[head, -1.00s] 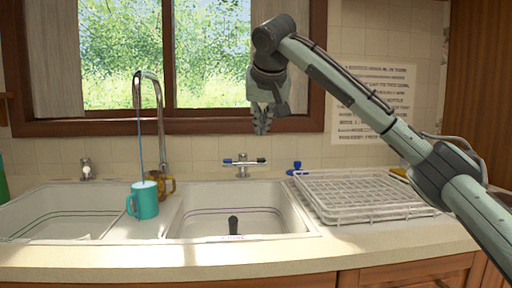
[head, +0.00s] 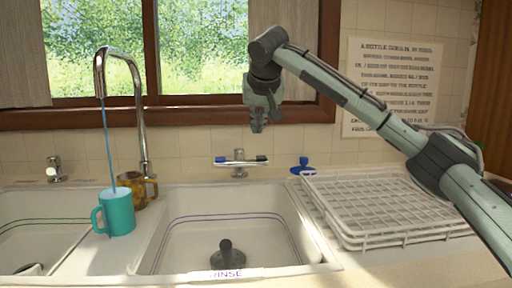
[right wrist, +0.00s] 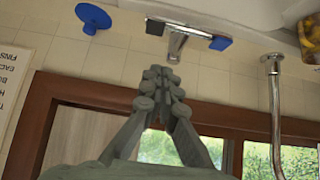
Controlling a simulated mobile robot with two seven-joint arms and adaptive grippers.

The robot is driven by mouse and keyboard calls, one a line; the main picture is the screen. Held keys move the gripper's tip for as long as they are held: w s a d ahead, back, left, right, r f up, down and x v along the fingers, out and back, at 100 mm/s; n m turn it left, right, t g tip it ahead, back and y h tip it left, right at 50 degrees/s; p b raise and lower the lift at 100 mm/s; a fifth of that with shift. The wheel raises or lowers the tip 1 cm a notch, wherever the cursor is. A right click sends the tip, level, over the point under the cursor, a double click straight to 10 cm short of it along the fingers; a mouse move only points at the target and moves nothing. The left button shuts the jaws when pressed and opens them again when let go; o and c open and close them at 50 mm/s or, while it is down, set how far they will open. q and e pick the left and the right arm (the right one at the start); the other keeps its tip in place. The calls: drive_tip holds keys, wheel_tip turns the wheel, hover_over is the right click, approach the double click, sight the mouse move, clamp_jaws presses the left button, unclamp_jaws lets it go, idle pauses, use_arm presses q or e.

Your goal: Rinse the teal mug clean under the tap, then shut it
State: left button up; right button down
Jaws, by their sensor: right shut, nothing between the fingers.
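The teal mug (head: 117,214) stands upright on the ledge between the two sink basins, its handle to the left. A thin blue stream of water falls from the curved tap spout (head: 100,60) into the mug, where a pale blue surface shows at the rim. The tap's two-ended handle (head: 240,162) is on the wall behind the right basin; it also shows in the right wrist view (right wrist: 177,42). My right gripper (head: 257,128) is shut and empty, pointing down above and slightly right of this handle, apart from it. My left gripper is out of view.
A brown patterned mug (head: 140,188) stands close behind the teal mug. A plunger-like dark object (head: 227,255) is in the right basin (head: 185,245). A white wire rack (head: 385,205) and a blue knob-like object (head: 302,167) are to the right. A small tap (head: 54,170) stands left.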

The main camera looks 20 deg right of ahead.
sight(256, 159)
drive_tip(key=w+f, duration=0.1)
drive_tip(key=f, duration=0.1)
drive_tip(key=w+f, duration=0.1)
drive_tip(key=f, duration=0.1)
drive_tip(key=w+d+f, duration=0.1)
drive_tip(key=f, duration=0.1)
drive_tip(key=shift+w+f+p, duration=0.1)
drive_tip(key=shift+p, duration=0.25)
drive_tip(key=shift+f, duration=0.55)
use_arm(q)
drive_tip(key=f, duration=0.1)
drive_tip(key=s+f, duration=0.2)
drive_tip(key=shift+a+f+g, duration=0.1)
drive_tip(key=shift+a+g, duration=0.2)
